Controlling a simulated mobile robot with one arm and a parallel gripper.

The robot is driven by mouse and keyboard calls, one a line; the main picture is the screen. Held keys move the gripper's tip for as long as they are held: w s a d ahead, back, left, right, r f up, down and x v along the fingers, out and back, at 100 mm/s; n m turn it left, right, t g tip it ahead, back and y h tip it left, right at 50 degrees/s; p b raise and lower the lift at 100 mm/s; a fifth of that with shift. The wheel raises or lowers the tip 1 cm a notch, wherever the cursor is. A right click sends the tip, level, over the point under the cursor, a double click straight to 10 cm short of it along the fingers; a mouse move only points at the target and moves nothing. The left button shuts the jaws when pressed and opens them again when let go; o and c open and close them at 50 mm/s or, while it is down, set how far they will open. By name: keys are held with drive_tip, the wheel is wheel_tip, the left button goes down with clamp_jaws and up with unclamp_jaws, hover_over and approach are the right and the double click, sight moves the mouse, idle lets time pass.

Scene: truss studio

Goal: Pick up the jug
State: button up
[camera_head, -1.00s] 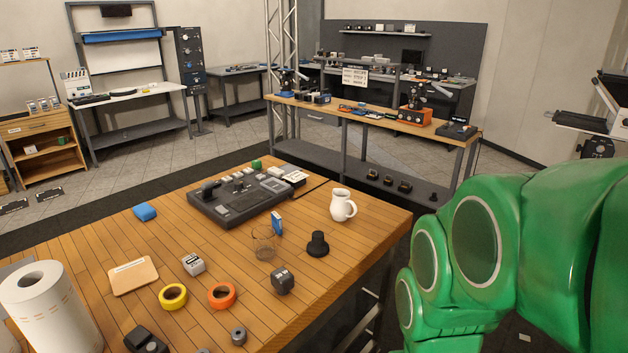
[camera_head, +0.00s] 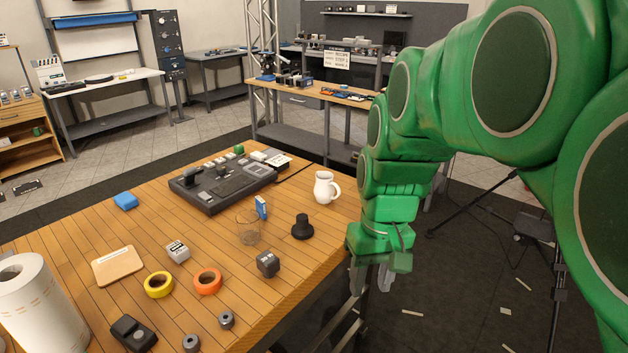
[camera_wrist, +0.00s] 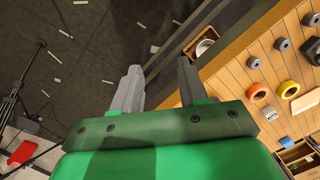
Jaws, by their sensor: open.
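The white jug (camera_head: 324,188) stands upright near the right edge of the wooden table (camera_head: 205,222), its handle toward the right. My gripper (camera_head: 372,278) hangs pointing down just off the table's right edge, to the right of and nearer than the jug. It is open and empty. In the wrist view my gripper (camera_wrist: 158,92) shows two grey fingers apart over the dark floor beside the table edge. I cannot make out the jug in the wrist view.
A black knob-shaped object (camera_head: 302,228), a clear glass (camera_head: 248,228) and a blue box (camera_head: 261,207) stand near the jug. A grey mixing console (camera_head: 222,184) lies behind. A dark cube (camera_head: 268,263) and tape rolls (camera_head: 207,281) are nearer. A tripod (camera_head: 556,262) stands at the right.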

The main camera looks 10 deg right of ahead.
drive_tip(key=w+r+n+t, duration=0.1)
drive_tip(key=w, duration=1.1)
drive_tip(key=n+t+y, duration=0.2)
drive_tip(key=n+t, duration=0.1)
drive_tip(key=n, duration=0.1)
approach(337, 186)
drive_tip(key=f, duration=0.1)
drive_tip(key=shift+x, duration=4.05)
drive_tip(key=shift+w+a, duration=0.1)
clamp_jaws()
drive_tip(key=shift+r, duration=0.1)
